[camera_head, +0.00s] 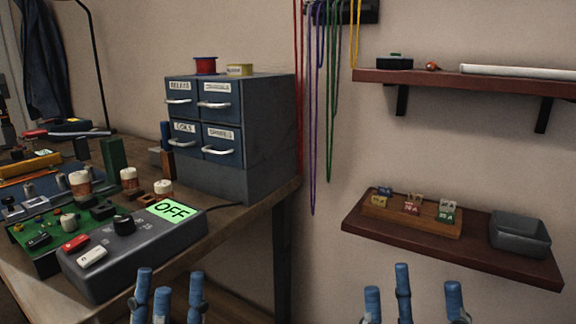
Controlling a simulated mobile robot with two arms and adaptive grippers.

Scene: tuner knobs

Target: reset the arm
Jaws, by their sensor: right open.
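My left gripper (168,282) is at the bottom edge, in front of the workbench. Its blue fingers stand apart and hold nothing visible. My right gripper (411,286) is at the bottom right, below the lower shelf in the picture. Its blue fingers are spread wide and empty. Only the finger ends of both show; the arms are out of the picture. A grey tuner box (145,248) sits near the bench's front edge.
A blue drawer cabinet (222,133) stands at the bench's right end. A green circuit board (22,235) and several parts crowd the bench. On the right wall are an upper shelf (470,83) and a lower shelf (385,234) with a grey bin (520,235). Coloured cables (330,110) hang between.

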